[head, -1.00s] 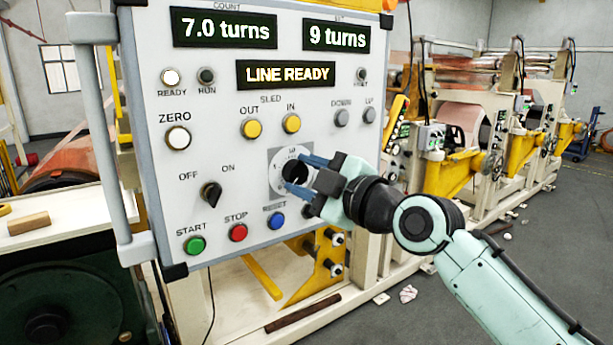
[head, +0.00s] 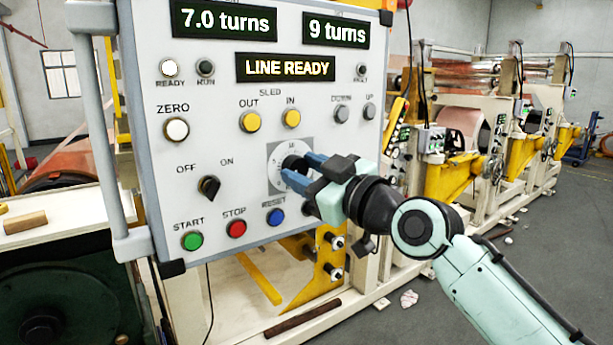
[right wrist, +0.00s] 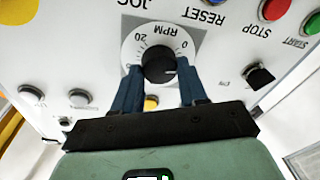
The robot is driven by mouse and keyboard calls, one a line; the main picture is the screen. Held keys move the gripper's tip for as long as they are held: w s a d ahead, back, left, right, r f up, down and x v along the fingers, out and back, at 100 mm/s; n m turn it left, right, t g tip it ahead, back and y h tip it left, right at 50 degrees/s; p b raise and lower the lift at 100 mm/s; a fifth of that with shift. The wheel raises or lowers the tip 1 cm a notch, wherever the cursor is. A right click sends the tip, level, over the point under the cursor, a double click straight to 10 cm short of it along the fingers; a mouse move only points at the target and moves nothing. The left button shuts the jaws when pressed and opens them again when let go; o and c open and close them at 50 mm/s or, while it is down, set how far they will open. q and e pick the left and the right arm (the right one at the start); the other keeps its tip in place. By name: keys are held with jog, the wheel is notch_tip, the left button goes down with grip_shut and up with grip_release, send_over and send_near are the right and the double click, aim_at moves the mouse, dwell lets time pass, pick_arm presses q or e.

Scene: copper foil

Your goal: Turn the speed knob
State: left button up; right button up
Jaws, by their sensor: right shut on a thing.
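The speed knob (head: 293,164) is a black round knob on a white RPM dial on the panel's lower right. In the right wrist view the knob (right wrist: 158,64) sits between the tips of two blue fingers, its pointer near the 0 side of the scale. My right gripper (head: 299,172) reaches the dial from the right and is shut on the knob; the fingers partly hide the dial in the head view. My left gripper is not in view.
The grey-white control panel (head: 225,118) carries lit displays, an OFF/ON switch (head: 209,187), and green START (head: 192,241), red STOP (head: 236,228) and blue RESET (head: 275,217) buttons. The RESET button lies just below the dial. A yellow and white machine line stands behind, right.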

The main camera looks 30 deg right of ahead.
jog(key=m, duration=0.5)
jog(key=shift+t+h, duration=0.3)
jog(key=m+h+p, duration=0.1)
jog(key=m, duration=0.4)
jog(key=m+h+p, duration=0.1)
jog(key=m+p, duration=0.2)
jog(key=m, duration=0.3)
jog(key=m+p, duration=0.1)
jog(key=m, duration=0.2)
jog(key=shift+h, duration=0.3)
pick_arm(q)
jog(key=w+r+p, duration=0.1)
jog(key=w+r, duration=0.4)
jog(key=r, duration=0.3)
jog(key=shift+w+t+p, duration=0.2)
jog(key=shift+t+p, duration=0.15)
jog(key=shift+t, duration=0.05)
pick_arm(e)
jog(key=shift+a+f+m+h, duration=0.1)
jog(key=shift+m+h, duration=0.3)
jog(key=shift+m, duration=1.3)
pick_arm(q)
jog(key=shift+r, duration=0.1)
pick_arm(e)
jog(key=o, duration=1.1)
jog(key=shift+c, duration=0.2)
